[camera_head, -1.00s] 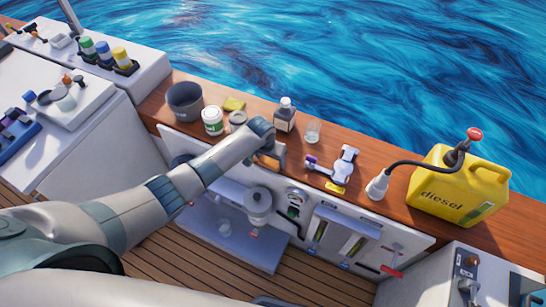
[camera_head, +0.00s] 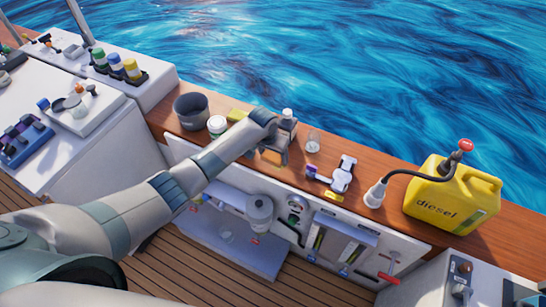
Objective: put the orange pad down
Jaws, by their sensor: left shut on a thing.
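My left arm reaches in from the left, and my left gripper (camera_head: 273,151) points down at the front edge of the wooden ledge (camera_head: 400,166). It is shut on the orange pad (camera_head: 271,157), of which only a small part shows below the wrist. The pad is close to the ledge's front edge; I cannot tell whether it touches the wood. My right gripper is out of view.
On the ledge are a dark pot (camera_head: 191,111), a white jar (camera_head: 217,126), a yellow sponge (camera_head: 237,115), a bottle (camera_head: 288,122), a clear glass (camera_head: 313,142), a white-and-purple tool (camera_head: 343,174) and a yellow diesel can (camera_head: 452,194). An open engine compartment lies below.

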